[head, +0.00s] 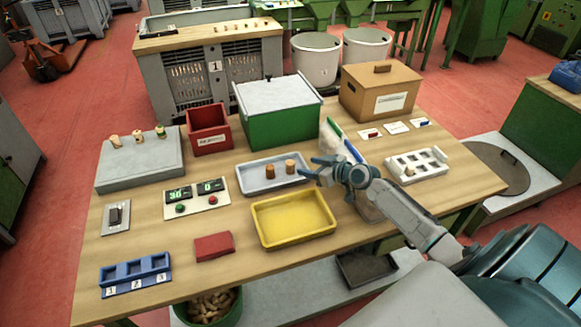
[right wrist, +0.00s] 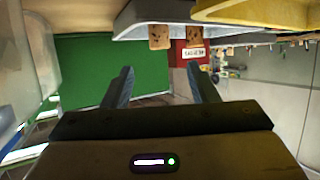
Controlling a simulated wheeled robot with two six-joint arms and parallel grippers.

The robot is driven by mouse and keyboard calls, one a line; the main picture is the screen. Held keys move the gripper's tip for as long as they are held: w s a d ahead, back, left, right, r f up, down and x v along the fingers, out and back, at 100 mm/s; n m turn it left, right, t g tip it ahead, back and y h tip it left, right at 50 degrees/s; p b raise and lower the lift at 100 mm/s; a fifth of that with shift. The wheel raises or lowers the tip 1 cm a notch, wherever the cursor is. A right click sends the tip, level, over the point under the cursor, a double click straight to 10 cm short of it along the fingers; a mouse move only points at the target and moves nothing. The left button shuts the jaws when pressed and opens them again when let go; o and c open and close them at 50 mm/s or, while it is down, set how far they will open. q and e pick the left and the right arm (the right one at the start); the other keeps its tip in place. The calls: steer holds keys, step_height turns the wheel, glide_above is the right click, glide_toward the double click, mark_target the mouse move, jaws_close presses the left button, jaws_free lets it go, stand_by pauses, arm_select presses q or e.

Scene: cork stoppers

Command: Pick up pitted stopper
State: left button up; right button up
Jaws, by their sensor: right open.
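Two brown cork stoppers stand upright in the grey tray (head: 255,186) in the head view: a left one (head: 269,171) and a right one (head: 290,166). In the right wrist view, where the scene is upside down, both stoppers (right wrist: 159,38) (right wrist: 190,33) show dark marks; I cannot tell for sure which is pitted. My right gripper (head: 307,172) is open and empty, just right of the right stopper, with its fingers pointing left. Its fingers (right wrist: 160,87) are apart with nothing between them. My left gripper is not in view.
A yellow tray (head: 293,241) lies in front of the grey tray. A green box (head: 282,127) with a white lid and a red bin (head: 208,140) stand behind. A white slotted rack (head: 432,174) is right.

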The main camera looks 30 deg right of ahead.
mark_target(292, 163)
steer(key=shift+x, duration=1.2)
steer(key=shift+w+a+f+b, duration=0.15)
steer(key=shift+w+f+b, duration=0.1)
steer(key=shift+w+b, duration=0.2)
steer(key=b+x, duration=0.1)
steer(key=x, duration=0.3)
steer(key=shift+w+a+f, duration=0.1)
steer(key=shift+w+f, duration=0.05)
steer(key=shift+w, duration=0.15)
steer(key=shift+s, duration=0.1)
steer(key=shift+c, duration=1.4)
steer(key=c, duration=0.7)
